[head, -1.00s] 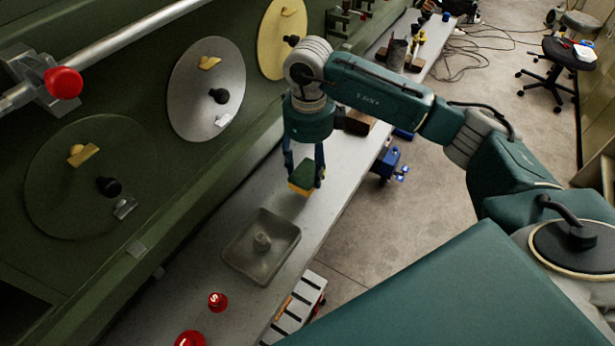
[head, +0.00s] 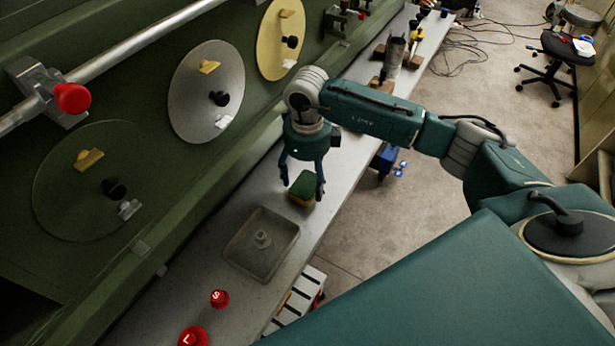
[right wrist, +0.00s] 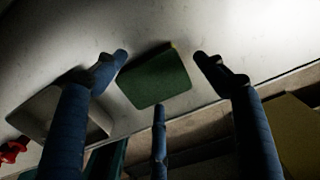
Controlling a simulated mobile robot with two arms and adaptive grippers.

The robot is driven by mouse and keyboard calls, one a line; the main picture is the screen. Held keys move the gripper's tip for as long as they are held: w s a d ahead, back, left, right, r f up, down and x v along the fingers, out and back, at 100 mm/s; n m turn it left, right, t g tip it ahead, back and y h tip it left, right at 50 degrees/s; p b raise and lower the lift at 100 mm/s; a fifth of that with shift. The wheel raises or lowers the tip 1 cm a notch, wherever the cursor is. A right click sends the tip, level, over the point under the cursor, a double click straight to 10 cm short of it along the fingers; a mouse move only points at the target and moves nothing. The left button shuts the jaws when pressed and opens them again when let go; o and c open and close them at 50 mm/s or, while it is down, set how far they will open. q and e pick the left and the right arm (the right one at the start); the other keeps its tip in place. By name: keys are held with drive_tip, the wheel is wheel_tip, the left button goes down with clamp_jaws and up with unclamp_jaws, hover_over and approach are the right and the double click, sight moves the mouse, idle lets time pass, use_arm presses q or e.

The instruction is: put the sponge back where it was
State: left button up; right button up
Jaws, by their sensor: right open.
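The sponge (head: 303,188), green on top with a yellow underside, rests on the grey bench top beyond the square tray. My right gripper (head: 303,190) is over it with its fingers spread to either side. In the right wrist view the sponge (right wrist: 155,79) lies between the open fingers (right wrist: 162,62), with gaps to the fingertips. My left gripper is not in view.
A grey tray (head: 236,262) with a raised centre post sits nearer on the bench. Red knobs marked S (head: 220,298) and L (head: 193,337) are at the near end. The green panel (head: 150,70) with round discs borders the bench at left.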

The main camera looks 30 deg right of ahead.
sight(307, 181)
drive_tip(key=shift+r, duration=0.1)
drive_tip(key=shift+r+b, duration=0.3)
wheel_tip(307, 181, up, 11)
drive_tip(key=b, duration=0.4)
drive_tip(key=shift+r, duration=0.15)
drive_tip(key=shift+s, duration=0.1)
